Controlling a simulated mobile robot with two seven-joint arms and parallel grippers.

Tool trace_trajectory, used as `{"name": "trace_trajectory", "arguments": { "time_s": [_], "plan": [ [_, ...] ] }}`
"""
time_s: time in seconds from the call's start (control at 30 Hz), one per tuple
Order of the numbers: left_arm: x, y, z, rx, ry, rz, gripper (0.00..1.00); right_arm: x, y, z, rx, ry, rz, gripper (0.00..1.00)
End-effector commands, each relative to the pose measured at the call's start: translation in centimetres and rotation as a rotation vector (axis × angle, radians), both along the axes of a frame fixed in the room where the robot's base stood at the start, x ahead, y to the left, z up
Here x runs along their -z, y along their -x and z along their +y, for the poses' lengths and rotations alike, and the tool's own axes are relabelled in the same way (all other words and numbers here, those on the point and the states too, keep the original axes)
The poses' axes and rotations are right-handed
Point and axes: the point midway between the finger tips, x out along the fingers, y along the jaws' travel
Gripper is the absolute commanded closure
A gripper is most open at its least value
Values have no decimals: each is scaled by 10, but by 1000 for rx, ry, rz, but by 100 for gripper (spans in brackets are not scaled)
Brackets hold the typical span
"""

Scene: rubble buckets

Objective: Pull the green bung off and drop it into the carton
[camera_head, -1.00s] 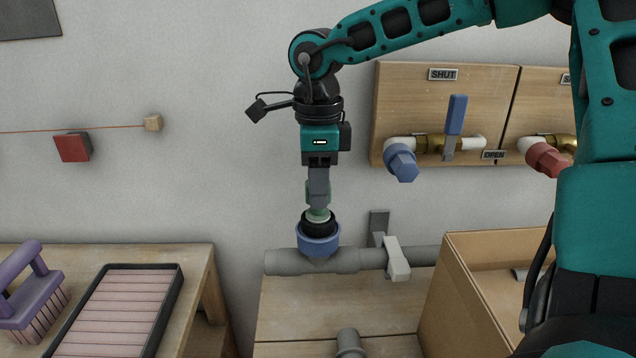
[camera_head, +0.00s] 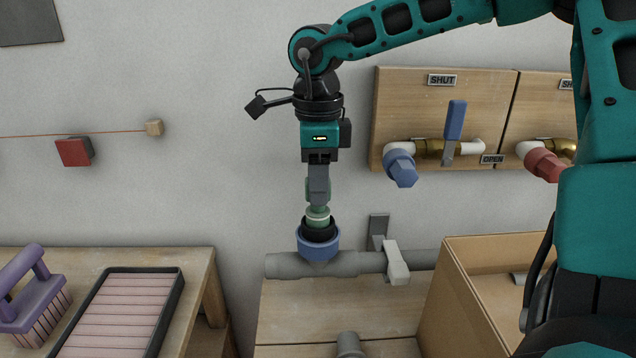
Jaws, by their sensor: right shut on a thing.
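The green bung (camera_head: 318,215) sits upright at the top of a black collar (camera_head: 319,230) and a blue ring (camera_head: 318,243) on the grey pipe (camera_head: 345,264). My right gripper (camera_head: 318,201) points straight down and is shut on the green bung, its fingers hiding part of it. The bung shows a little above the black collar; I cannot tell whether they still touch. The open cardboard carton (camera_head: 462,310) stands at the lower right, partly hidden by my arm. My left gripper is not in view.
Wall boards carry a blue-handled tap (camera_head: 454,120) and a red fitting (camera_head: 543,163). A purple brush (camera_head: 30,292) and a ribbed tray (camera_head: 118,315) lie on the left bench.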

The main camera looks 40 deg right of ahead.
Motion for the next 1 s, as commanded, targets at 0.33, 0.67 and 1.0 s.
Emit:
{"name": "trace_trajectory", "arguments": {
  "time_s": [0.33, 0.67, 1.0],
  "plan": [
    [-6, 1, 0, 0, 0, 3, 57, -12, 0, 0, 0, 0, 0, 100],
    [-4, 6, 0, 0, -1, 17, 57, -17, 0, 0, 0, 0, 0, 100],
    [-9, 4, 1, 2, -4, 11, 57, -21, 0, 0, 0, 0, 0, 100]
  ]
}}
